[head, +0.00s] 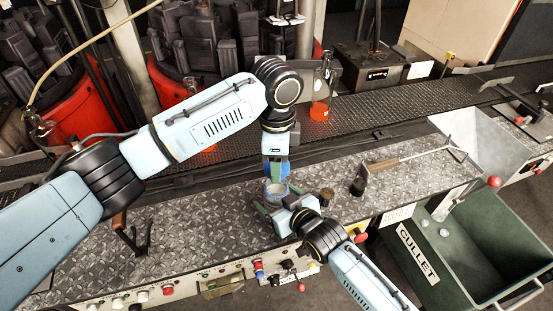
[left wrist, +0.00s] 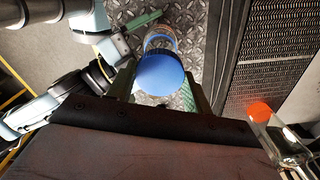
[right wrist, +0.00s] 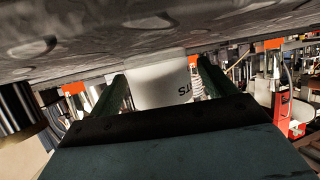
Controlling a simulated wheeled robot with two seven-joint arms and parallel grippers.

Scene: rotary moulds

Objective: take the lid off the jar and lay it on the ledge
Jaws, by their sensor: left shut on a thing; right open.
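The blue lid (head: 277,169) is between the fingers of my left gripper (head: 276,160), which is shut on it. The lid also shows in the left wrist view (left wrist: 161,74). The pale jar (head: 277,193) stands upright under the lid on the diamond-plate ledge (head: 200,225). The lid looks raised over the jar, but I cannot tell the gap exactly. My right gripper (head: 279,200) is open, with a green finger on each side of the jar. In the right wrist view, the jar (right wrist: 160,82) with dark lettering sits between the open fingers; its top is hidden.
A conveyor belt (head: 370,107) runs behind. A green cullet bin (head: 470,250) is at right. The plate left of the jar has free room.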

